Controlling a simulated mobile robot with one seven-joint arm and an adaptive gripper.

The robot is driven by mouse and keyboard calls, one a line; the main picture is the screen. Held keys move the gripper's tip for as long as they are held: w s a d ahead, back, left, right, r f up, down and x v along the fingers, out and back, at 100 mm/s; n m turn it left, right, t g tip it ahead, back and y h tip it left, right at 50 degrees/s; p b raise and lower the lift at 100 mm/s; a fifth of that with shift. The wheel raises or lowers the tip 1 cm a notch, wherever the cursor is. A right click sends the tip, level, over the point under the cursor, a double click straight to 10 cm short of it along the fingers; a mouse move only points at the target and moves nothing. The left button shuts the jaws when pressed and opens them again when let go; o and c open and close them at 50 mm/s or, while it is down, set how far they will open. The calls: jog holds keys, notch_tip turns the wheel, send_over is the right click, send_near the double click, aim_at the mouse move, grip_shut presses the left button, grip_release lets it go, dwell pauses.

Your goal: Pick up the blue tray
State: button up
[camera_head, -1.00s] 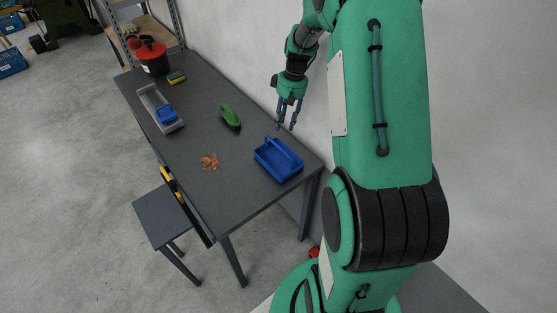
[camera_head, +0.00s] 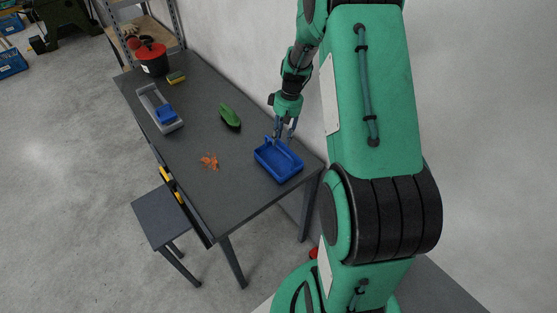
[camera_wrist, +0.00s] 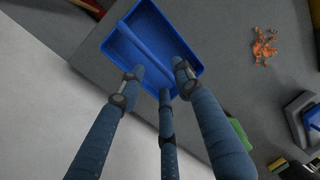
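The blue tray (camera_head: 279,166) lies on the grey table near its right end, with a raised handle bar running along its middle. It also shows in the wrist view (camera_wrist: 182,52), just beyond my fingertips. My gripper (camera_head: 284,134) is over the tray's far edge, fingers pointing down. In the wrist view, my gripper's fingers (camera_wrist: 160,80) are spread apart with nothing between them. Two fingertips overlap the tray's near rim in the picture; I cannot tell if they touch it.
The grey table (camera_head: 205,125) also holds copper-coloured pieces (camera_head: 209,161), a green object (camera_head: 230,116), a grey tray with a blue item (camera_head: 160,108), a sponge (camera_head: 176,78) and a red-lidded black pot (camera_head: 152,58). A wall runs behind the table. A stool (camera_head: 163,214) stands in front.

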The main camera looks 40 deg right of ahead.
aim_at(279, 147)
jog(key=shift+a+f+b, duration=0.25)
jog(key=shift+f, duration=1.05)
jog(key=shift+a+f+b, duration=0.2)
jog(key=shift+f, duration=1.05)
jog(key=shift+c, duration=0.6)
jog(key=shift+w, duration=0.1)
grip_shut()
